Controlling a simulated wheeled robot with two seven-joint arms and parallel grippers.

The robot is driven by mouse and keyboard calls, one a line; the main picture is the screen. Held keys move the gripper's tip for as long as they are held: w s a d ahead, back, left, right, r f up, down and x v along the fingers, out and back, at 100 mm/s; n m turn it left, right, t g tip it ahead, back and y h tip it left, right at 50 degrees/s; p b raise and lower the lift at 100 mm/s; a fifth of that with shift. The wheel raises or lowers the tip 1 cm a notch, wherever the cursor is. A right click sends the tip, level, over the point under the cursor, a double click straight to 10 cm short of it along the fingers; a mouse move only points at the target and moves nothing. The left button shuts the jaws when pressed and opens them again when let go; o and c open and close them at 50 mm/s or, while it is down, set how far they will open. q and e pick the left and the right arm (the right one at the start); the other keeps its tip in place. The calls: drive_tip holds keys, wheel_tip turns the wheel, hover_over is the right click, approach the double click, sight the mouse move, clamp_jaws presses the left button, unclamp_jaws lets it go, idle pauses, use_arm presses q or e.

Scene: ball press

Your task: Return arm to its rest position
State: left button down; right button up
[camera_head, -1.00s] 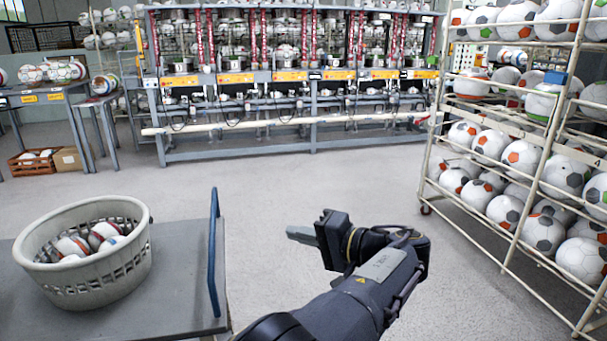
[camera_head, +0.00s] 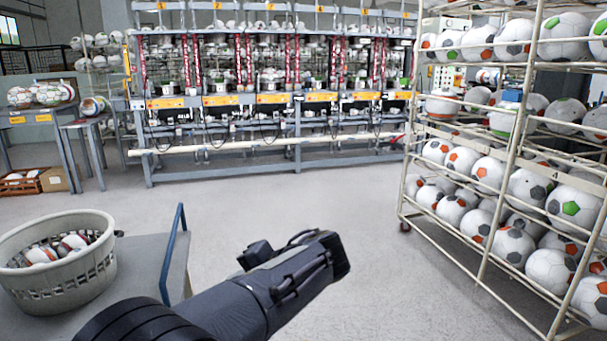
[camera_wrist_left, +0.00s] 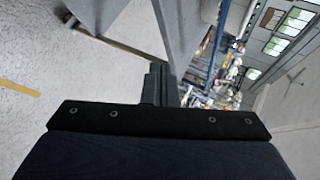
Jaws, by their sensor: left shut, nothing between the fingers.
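My left arm (camera_head: 270,295) comes in from the lower left of the head view and reaches over the floor, right of the grey cart. Its forearm hides most of the hand; a small dark part of the hand (camera_head: 257,254) shows just past it. In the left wrist view my left gripper (camera_wrist_left: 157,80) shows as narrow dark fingers that are shut and empty. It touches nothing that I can see. My right gripper is in neither view.
A pale basket (camera_head: 95,272) with balls stands on the grey cart (camera_head: 145,255), which has a blue handle (camera_head: 172,252). A ball rack (camera_head: 497,190) stands at right. A long press machine (camera_head: 295,165) spans the back. Open floor (camera_head: 350,200) lies between.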

use_arm(q)
drive_tip(key=s+a+f+n+g+h, duration=0.1)
drive_tip(key=s+a+f+g+h, duration=0.1)
drive_tip(key=s+a+f+h, duration=0.3)
drive_tip(key=s+a+f+n+g+h, duration=0.1)
drive_tip(key=s+a+f+h, duration=0.15)
drive_tip(key=s+a, duration=0.45)
drive_tip(key=s+d+f+n+t+h, duration=0.1)
drive_tip(key=s+d+n+t+h, duration=0.15)
drive_tip(key=s, duration=0.65)
drive_tip(key=s+d+f+n+t+h, duration=0.1)
drive_tip(key=s+h, duration=0.3)
drive_tip(key=s, duration=0.4)
wheel_tip(320, 180, up, 22)
drive_tip(key=p, duration=2.2)
drive_tip(key=shift+s+d+r+h, duration=0.15)
drive_tip(key=shift+s+d+h, duration=0.1)
drive_tip(key=shift+s+h, duration=0.05)
